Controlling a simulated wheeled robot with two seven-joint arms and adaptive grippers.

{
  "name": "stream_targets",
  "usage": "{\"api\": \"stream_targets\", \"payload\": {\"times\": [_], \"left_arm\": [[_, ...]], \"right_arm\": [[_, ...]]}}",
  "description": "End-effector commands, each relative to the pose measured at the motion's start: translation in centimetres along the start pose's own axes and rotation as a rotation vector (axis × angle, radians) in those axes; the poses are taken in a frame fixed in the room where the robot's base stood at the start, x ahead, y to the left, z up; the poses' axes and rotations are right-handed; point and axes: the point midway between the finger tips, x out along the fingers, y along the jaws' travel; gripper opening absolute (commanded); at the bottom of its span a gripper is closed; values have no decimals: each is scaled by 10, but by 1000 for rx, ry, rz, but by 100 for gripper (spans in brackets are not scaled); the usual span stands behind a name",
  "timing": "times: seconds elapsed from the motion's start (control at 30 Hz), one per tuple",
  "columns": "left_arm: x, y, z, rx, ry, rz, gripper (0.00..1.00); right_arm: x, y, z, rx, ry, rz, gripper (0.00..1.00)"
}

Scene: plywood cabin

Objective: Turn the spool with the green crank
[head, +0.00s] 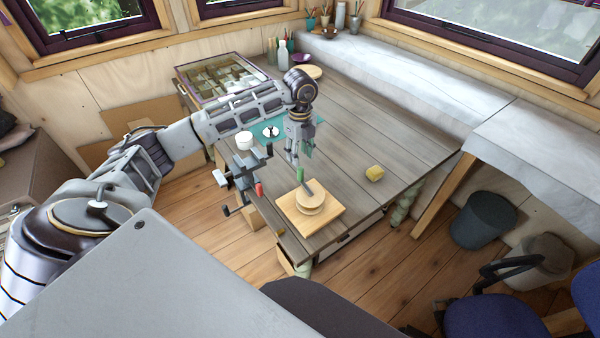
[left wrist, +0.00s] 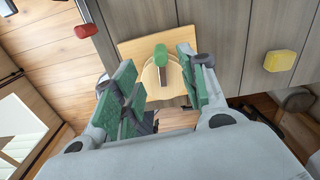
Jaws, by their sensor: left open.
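The spool (head: 309,204) is a pale round wooden piece on a square wooden board (head: 331,218) near the table's front corner. A grey crank arm crosses its top and carries an upright green handle (head: 300,174). In the left wrist view the green handle (left wrist: 160,54) shows between the two fingers, with the spool (left wrist: 150,77) beyond. My left gripper (head: 300,155) is open and empty, pointing down above and behind the handle. Its green-padded fingers (left wrist: 157,66) stand apart on both sides of the handle in that view; contact is not visible. My right gripper is not in view.
A grey clamp-like device (head: 246,168) with a red handle (head: 259,189) sits at the table edge left of the board. A yellow block (head: 374,174) lies to the right. A white jar (head: 245,141) and teal mat (head: 262,128) are behind.

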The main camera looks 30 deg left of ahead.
Motion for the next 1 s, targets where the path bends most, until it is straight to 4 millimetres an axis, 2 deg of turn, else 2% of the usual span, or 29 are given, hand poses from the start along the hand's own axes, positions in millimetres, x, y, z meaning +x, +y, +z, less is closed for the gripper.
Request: {"api": "stream_targets", "payload": {"times": [0.6, 0.8, 1.0], "left_arm": [[79, 0, -1, 0, 1, 1, 42], [93, 0, 0, 0, -1, 0, 42], [96, 0, 0, 0, -1, -1, 42]], "right_arm": [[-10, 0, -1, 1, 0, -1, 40], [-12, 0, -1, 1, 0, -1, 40], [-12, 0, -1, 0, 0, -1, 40]]}}
